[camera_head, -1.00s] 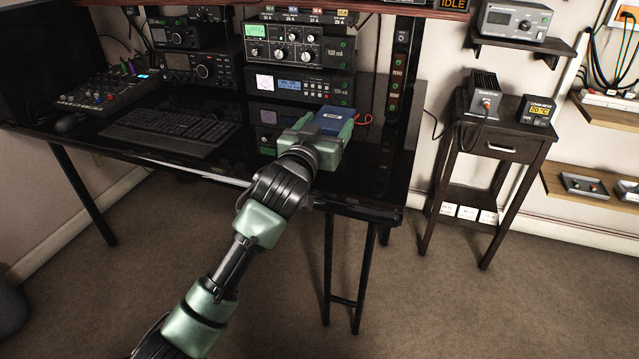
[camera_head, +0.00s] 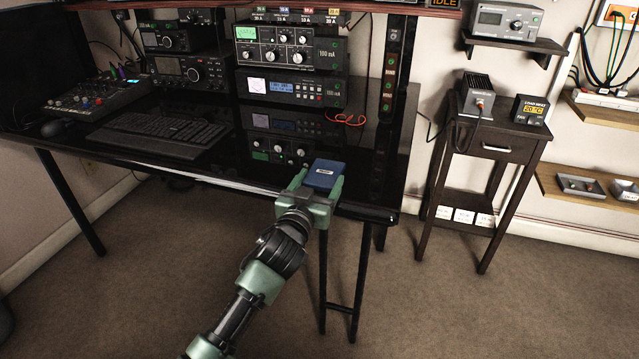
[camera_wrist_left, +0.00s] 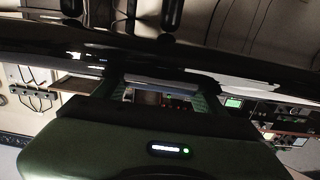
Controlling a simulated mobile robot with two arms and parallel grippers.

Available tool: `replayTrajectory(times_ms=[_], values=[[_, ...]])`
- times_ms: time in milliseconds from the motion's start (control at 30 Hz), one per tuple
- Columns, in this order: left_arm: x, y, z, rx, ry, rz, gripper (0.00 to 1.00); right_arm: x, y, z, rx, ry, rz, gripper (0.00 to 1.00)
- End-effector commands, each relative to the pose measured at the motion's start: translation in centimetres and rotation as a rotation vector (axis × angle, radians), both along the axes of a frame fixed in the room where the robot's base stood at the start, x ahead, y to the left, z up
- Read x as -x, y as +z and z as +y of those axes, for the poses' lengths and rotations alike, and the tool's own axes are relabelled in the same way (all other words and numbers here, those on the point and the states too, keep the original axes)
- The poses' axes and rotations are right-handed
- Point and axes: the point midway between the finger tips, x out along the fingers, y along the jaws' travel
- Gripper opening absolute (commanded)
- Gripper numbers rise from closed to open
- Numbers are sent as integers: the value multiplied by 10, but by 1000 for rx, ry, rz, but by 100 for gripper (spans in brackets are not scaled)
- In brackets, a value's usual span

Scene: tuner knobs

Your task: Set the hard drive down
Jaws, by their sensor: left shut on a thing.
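The hard drive (camera_head: 324,177) is a small blue box with a pale label on its upper face. My left gripper (camera_head: 320,184) is shut on it, with one green finger on each side. In the head view they overlap the front edge of the glossy black desk (camera_head: 215,165). I cannot tell how high the drive is above the desk top. My right gripper is not in view.
Stacked instruments (camera_head: 293,90) stand at the back of the desk, with a red cable (camera_head: 345,119) beside them. A keyboard (camera_head: 158,134) and a mixer (camera_head: 97,93) are to the left. A dark side table (camera_head: 490,139) stands to the right. Some desk top behind the gripper is bare.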

Motion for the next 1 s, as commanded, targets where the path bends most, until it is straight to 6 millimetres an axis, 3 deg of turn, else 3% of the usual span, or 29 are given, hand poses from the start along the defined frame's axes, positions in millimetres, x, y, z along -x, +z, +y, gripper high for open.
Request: replayTrajectory(times_ms=[233, 267, 300, 333, 700, 767, 1000], values=[[0, 0, 0, 1, 0, -2, 22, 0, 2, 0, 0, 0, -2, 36], [0, -1, 0, 0, 0, 0, 76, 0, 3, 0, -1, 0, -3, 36], [0, -1, 0, 0, 0, 0, 87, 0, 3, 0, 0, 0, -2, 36], [0, -1, 0, 0, 0, 0, 92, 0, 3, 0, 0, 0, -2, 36], [0, 2, 0, 0, 0, 0, 92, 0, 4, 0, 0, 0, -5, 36], [6, 0, 2, -1, 1, 3, 92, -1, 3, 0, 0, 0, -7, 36], [51, 1, 17, 2, 0, 4, 92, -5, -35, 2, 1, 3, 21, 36]])
